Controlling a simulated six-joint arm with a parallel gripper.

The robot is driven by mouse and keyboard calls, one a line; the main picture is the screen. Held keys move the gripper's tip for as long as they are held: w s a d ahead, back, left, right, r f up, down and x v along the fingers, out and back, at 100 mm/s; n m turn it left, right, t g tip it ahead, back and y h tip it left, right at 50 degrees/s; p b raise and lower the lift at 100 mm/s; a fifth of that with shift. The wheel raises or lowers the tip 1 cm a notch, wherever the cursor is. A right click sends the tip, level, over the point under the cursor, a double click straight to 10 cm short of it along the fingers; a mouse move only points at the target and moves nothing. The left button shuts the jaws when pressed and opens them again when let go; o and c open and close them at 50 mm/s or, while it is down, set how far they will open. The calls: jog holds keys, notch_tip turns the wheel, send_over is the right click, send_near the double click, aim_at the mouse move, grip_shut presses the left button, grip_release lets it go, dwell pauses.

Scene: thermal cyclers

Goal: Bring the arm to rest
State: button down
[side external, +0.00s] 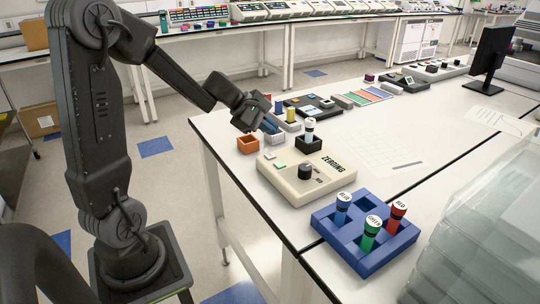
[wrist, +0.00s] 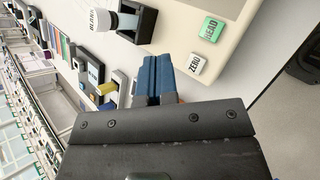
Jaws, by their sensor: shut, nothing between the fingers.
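My gripper (side external: 268,128) is over the left end of the near bench, beside the beige instrument (side external: 312,180) marked ZEROING. In the wrist view its blue fingers (wrist: 155,76) are together, with nothing between them. My gripper is apart from the vial.
A blue rack (side external: 348,254) holds vials with blue, green and red bodies at the front. Clear stacked trays (side external: 480,250) are at the right. Other devices line the bench behind; its middle is mostly clear.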

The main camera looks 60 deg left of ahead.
dwell(0.4)
jog(key=s+d+r+m+g, duration=0.1)
jog(key=s+d+r+m, duration=0.25)
jog(key=d+m, duration=0.3)
jog(key=s+d+r+m+g, duration=0.2)
jog(key=s+d+m, duration=0.25)
jog(key=d, duration=0.25)
jog(key=s+d+m+y, duration=0.3)
jog(key=s+m, duration=0.8)
jog(key=shift+s+d+r+y, duration=0.25)
jog(key=shift+s+r+y, duration=0.1)
jog(key=shift+y, duration=0.05)
